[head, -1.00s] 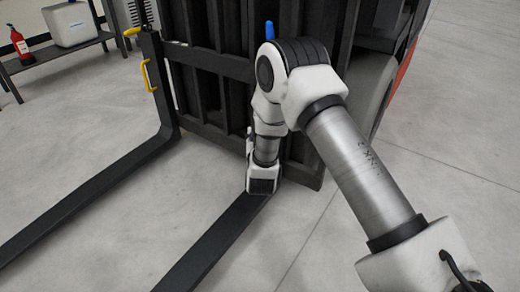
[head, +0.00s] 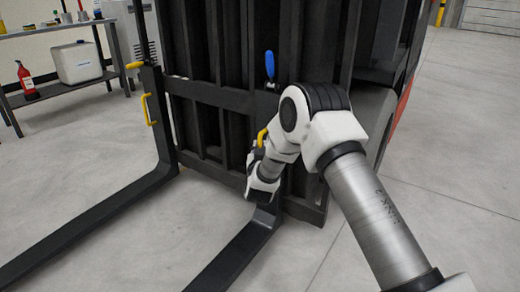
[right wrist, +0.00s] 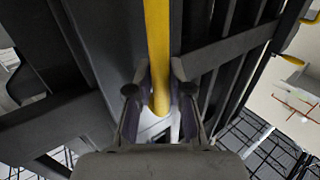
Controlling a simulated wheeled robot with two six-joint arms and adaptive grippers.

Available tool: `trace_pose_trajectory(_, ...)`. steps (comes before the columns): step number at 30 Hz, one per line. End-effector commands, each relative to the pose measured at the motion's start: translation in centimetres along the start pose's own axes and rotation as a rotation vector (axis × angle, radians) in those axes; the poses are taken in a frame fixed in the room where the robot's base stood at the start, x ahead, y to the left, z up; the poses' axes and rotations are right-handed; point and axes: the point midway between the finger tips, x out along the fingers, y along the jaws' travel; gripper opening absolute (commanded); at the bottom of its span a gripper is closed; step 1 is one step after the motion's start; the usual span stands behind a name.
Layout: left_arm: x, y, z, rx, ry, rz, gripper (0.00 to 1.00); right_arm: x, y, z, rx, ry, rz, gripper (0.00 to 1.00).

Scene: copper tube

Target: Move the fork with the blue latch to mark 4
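The right-hand fork (head: 240,255) lies forward from the black carriage (head: 215,92), with its blue latch (head: 270,65) upright on the upper rail. A yellow handle (head: 262,138) stands on this fork's upright, partly hidden by my right arm. My right gripper is at this handle; in the right wrist view its fingers (right wrist: 160,88) lie on both sides of the yellow bar (right wrist: 157,40), very close to it. Whether they press on it cannot be told. In the head view my right wrist hides the fingers. Mark 4 cannot be made out. My left gripper is not in view.
The left-hand fork (head: 95,225) has a yellow latch (head: 134,65) and a yellow handle (head: 148,110). Floor between the forks and at right is clear.

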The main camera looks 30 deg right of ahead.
Motion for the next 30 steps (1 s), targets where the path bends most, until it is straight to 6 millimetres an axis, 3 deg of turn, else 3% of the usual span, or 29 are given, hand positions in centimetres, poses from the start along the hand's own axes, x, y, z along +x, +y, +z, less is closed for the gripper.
trace_pose_trajectory(9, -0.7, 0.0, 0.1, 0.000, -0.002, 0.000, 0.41, -0.3, 0.6, -0.2, -0.001, -0.001, 0.003, 0.00)
trace_pose_trajectory(21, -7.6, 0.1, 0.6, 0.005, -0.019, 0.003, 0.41, -5.8, 9.0, -0.5, -0.001, -0.010, 0.013, 0.00)
trace_pose_trajectory(30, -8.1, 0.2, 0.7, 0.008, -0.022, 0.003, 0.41, -7.0, 10.7, 0.1, 0.001, -0.001, 0.010, 0.00)
